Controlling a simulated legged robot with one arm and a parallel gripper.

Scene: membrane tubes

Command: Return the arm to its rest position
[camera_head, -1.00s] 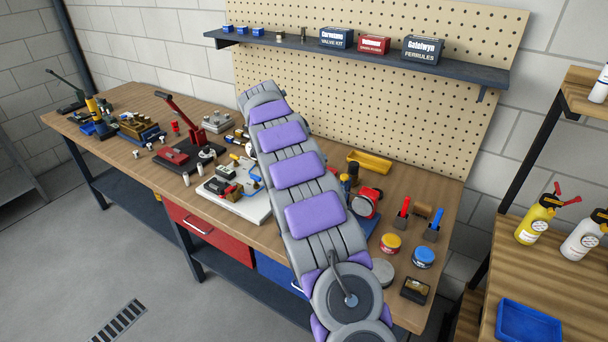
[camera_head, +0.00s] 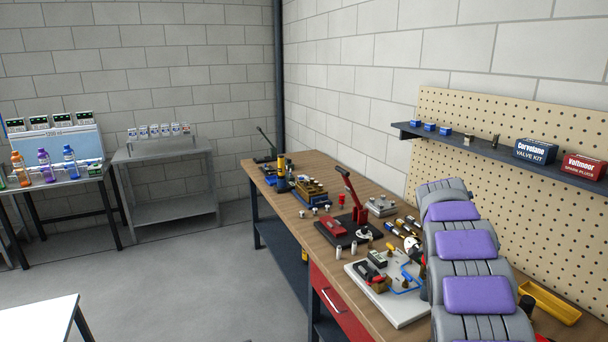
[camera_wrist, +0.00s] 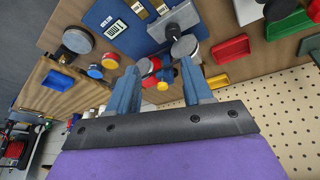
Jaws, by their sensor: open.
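My arm (camera_head: 468,262), grey with purple pads, reaches up over the workbench (camera_head: 322,230) at the right of the head view. My gripper is hidden in the head view. In the wrist view my gripper (camera_wrist: 158,92) shows two blue-grey fingers standing apart with nothing held between them. Beyond the fingers lie a red round part (camera_wrist: 150,68) and other bench items. I cannot tell the exact gap between the fingers and these items.
The bench holds a red press (camera_head: 352,205), a white board with fittings (camera_head: 388,285) and a yellow tray (camera_head: 548,303). A shelf (camera_head: 480,148) hangs on the pegboard. A grey side table (camera_head: 165,180) stands at the back. The floor (camera_head: 190,270) left of the bench is clear.

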